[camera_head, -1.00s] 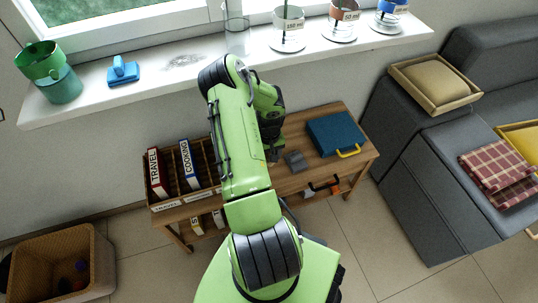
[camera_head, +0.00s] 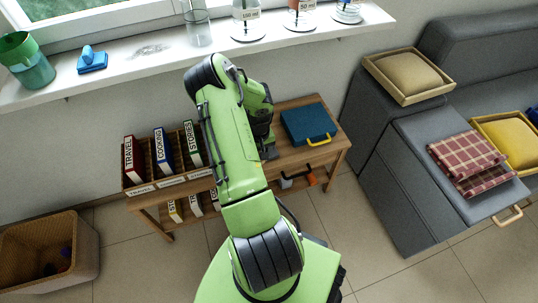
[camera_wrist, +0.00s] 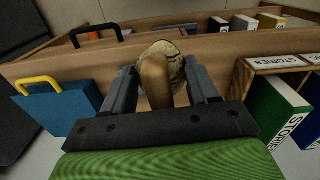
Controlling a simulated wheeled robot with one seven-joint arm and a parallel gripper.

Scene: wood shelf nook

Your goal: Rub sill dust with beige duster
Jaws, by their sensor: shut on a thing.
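My gripper (camera_wrist: 160,75) is shut on the beige duster (camera_wrist: 162,52), seen in the wrist view. Its brown handle runs between the two fingers and its pale speckled head points away from me. In the head view the arm hides the duster, and the gripper end hangs over the wooden shelf unit, below the sill. The sill dust (camera_head: 150,50) is a grey smudge on the white window sill (camera_head: 125,77), between a blue duster (camera_head: 92,60) and a clear glass cylinder (camera_head: 197,30).
A green cup (camera_head: 30,62) stands at the sill's left, and several labelled jars stand at its right. The shelf unit (camera_head: 290,165) holds upright binders and a blue case (camera_head: 308,124). A grey sofa (camera_head: 390,165) is at right, a wicker basket (camera_head: 45,245) at lower left.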

